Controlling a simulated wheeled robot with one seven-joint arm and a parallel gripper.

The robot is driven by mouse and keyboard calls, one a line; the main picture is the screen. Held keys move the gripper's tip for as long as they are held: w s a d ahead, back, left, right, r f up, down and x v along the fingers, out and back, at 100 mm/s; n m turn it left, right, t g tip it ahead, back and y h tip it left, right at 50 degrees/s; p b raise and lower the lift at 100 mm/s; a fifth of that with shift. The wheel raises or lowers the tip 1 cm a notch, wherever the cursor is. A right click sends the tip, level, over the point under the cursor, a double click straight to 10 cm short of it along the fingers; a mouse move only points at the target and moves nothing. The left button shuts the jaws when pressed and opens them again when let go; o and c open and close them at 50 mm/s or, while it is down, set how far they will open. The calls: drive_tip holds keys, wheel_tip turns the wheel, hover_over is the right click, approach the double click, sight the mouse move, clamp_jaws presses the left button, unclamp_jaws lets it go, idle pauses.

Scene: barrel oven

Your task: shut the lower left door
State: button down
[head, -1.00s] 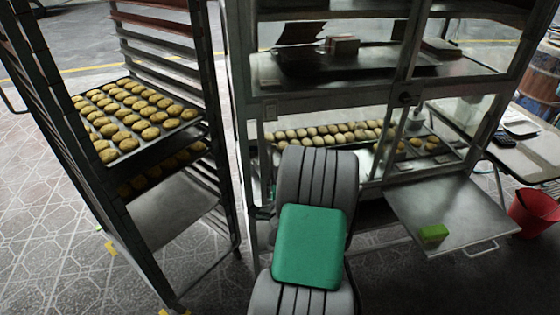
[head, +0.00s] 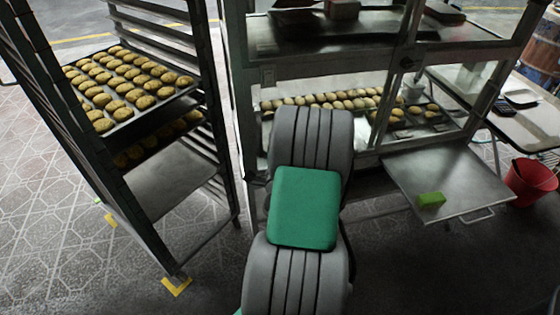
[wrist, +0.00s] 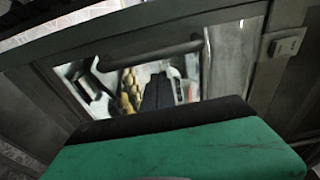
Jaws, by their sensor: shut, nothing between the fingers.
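The lower left door (wrist: 236,60) of the metal cabinet shows close up in the wrist view, with a bar handle (wrist: 150,55) across its upper part. Through the opening or glass below the handle, rolls and a dark shape show. My gripper (wrist: 160,122) shows as a green body with a black front edge, close to the door. It is shut and empty; I cannot tell whether it touches the door. In the head view my arm hides the gripper and much of the lower left door, so how far the door stands open is unclear.
A tall rack (head: 178,235) with trays of rolls stands left. A red bucket (head: 530,184) and a side table (head: 520,130) are at right. Floor shows between rack and cabinet.

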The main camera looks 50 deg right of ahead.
drive_tip(key=s+d+b+v, duration=0.1)
drive_tip(key=b+v, duration=0.3)
drive_tip(key=v, duration=0.6)
drive_tip(key=w+a+r+n+g+y+p, duration=0.1)
drive_tip(key=w+a+r+n+y+p, duration=0.1)
drive_tip(key=w+a+n+y+p, duration=0.5)
drive_tip(key=w+a+r+n+y+p, duration=0.15)
drive_tip(key=w+a+n+y, duration=0.25)
drive_tip(key=a+n, duration=0.55)
drive_tip(key=s+a+r+n+g+p, duration=0.6)
drive_tip(key=s+a+r+n+g, duration=0.3)
drive_tip(key=s+a, duration=0.3)
drive_tip(key=shift+a+r+n+y, duration=0.2)
drive_tip(key=shift+a+n+y, duration=0.2)
drive_tip(key=shift+a, duration=0.25)
drive_tip(key=shift+s, duration=0.1)
